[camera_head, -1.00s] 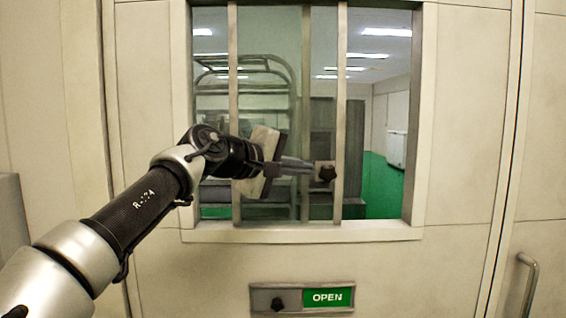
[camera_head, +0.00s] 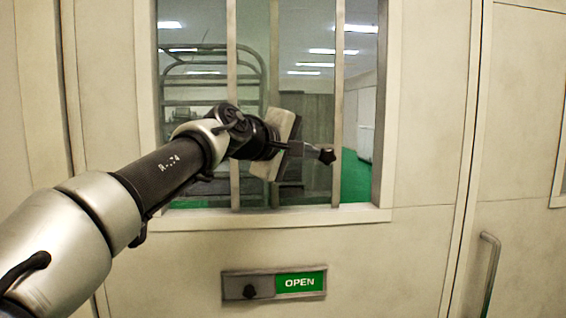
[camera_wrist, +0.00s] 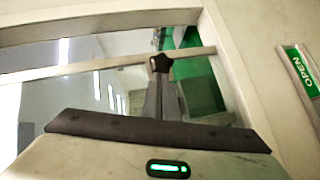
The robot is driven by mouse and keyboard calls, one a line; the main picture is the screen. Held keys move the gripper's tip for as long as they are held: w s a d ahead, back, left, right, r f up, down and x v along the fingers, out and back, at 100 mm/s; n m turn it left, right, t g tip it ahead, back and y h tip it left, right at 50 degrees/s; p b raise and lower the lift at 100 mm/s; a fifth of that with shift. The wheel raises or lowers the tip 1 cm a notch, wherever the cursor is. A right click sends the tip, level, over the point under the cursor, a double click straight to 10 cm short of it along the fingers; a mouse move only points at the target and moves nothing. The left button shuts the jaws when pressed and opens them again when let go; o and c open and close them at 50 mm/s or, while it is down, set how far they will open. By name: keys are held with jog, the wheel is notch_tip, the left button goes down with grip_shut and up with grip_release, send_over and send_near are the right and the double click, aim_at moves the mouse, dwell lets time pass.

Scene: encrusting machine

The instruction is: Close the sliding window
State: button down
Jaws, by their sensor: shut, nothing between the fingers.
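The sliding window is set in a pale wall frame (camera_head: 350,214). Its sliding pane has an upright right-hand rail (camera_head: 338,90) with a dark star-shaped knob (camera_head: 326,156). A narrow gap shows between this rail and the right side of the frame. My gripper (camera_head: 311,151) is shut, with its fingertips at the left side of the knob, seemingly touching it. In the wrist view, the closed fingers (camera_wrist: 162,90) point at the knob (camera_wrist: 161,63), with nothing held between them. My arm hides part of the pane's lower left.
Below the window is a plate with a dark knob and a green OPEN label (camera_head: 300,282). A metal door handle (camera_head: 489,270) stands out at the lower right. A room with a rack (camera_head: 210,70) and green floor shows through the glass.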

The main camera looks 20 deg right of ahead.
jog(key=s+d+b, duration=0.2)
jog(key=s+d, duration=0.1)
jog(key=d, duration=0.6)
jog(key=shift+s+d, duration=0.2)
jog(key=shift+d, duration=0.15)
jog(key=shift+r, duration=0.1)
jog(key=shift+a, duration=0.1)
